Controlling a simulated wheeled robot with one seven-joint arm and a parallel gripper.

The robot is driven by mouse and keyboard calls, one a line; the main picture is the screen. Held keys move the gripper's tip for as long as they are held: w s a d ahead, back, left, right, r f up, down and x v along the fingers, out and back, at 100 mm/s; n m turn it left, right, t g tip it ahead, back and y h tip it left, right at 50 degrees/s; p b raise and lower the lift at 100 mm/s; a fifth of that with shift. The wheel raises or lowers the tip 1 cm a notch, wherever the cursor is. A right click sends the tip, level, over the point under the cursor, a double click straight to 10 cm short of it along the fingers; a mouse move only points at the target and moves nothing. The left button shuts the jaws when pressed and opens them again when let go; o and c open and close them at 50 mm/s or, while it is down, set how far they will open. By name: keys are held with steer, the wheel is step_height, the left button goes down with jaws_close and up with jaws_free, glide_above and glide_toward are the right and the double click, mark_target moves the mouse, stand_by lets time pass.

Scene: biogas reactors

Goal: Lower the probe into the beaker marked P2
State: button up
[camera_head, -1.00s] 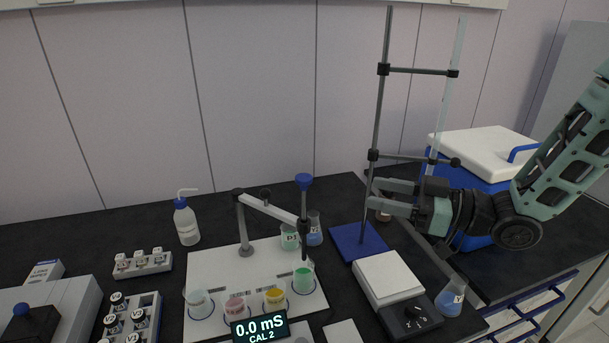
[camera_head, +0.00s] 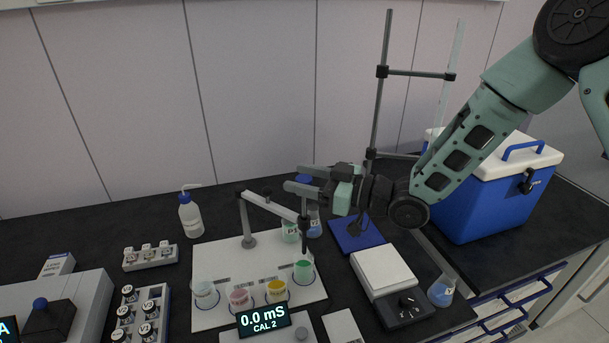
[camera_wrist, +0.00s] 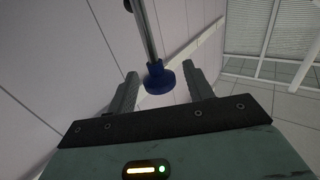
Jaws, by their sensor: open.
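The probe (camera_head: 304,238) is a dark upright rod on the end of a jointed arm. Its tip stands at or in the right-hand beaker with green liquid (camera_head: 303,271); I cannot tell how deep. Its blue knob shows in the wrist view (camera_wrist: 161,77), between my fingers and apart from both. My gripper (camera_head: 297,179) is open at knob height and partly covers the knob in the head view. A row on the white board (camera_head: 215,258) also holds a pale beaker (camera_head: 204,294), a pink one (camera_head: 239,299) and a yellow one (camera_head: 277,291). I cannot read a P2 mark.
A display (camera_head: 263,319) reads 0.0 mS, CAL 2. A stand (camera_head: 378,110), balance (camera_head: 384,270), flask (camera_head: 441,290) and blue cooler (camera_head: 495,205) are at right. A wash bottle (camera_head: 190,215) is at left.

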mark_target(305, 227)
jaws_close()
step_height(305, 227, down, 8)
steer(key=b, duration=0.8)
steer(key=shift+f, duration=0.25)
steer(key=shift+s, duration=0.1)
jaws_free()
steer(key=shift+f, duration=0.1)
steer(key=shift+r, duration=0.2)
steer(key=shift+d, duration=0.1)
